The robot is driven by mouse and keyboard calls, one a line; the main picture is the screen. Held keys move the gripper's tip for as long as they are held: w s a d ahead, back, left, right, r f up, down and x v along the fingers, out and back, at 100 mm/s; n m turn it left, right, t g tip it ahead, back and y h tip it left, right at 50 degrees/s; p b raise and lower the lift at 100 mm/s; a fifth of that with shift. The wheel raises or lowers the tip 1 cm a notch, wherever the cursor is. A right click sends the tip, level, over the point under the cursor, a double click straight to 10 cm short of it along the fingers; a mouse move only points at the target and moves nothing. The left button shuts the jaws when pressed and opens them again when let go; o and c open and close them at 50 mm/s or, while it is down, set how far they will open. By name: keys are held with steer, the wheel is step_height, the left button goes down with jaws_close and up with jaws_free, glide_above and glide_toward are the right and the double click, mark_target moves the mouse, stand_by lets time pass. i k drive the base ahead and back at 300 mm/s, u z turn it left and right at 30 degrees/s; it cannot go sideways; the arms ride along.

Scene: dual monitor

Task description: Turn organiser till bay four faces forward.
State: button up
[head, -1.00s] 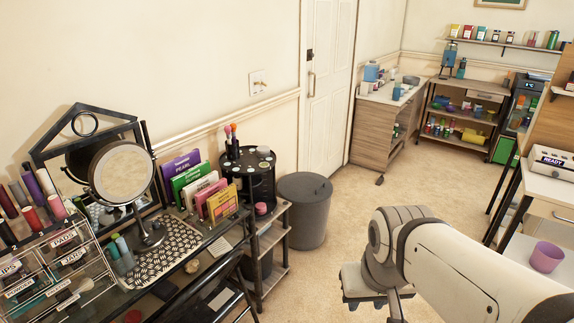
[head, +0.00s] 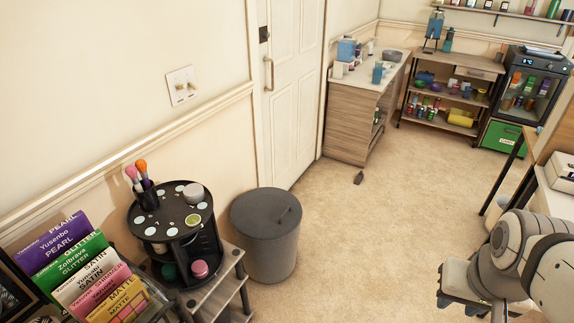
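A round black organiser (head: 171,220) stands on a small wooden-topped shelf unit at the lower left centre. Its top carries a cup of brushes (head: 143,190), a grey tub and several pale round marks. A pink jar and a green item show in its lower level. I cannot read any bay number, so I cannot tell which bay faces forward. My gripper (head: 478,312) is at the lower right, well away from the organiser. The frame's bottom edge cuts it off, so its fingers do not show clearly.
A grey lidded bin (head: 267,240) stands right of the organiser. Colourful palettes (head: 85,270) stand in a rack at lower left. A wooden cabinet (head: 352,120) and an open shelf unit (head: 455,95) stand at the back. Open carpet (head: 365,235) lies between the bin and my arm.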

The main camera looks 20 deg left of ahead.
mark_target(191, 232)
steer(key=u, duration=0.35)
steer(key=i, duration=1.35)
steer(key=u, duration=1.2)
steer(key=i, duration=0.3)
steer(key=u, duration=0.05)
steer(key=k, duration=0.75)
steer(key=u, duration=0.2)
steer(key=i, duration=0.75)
steer(key=z, duration=0.1)
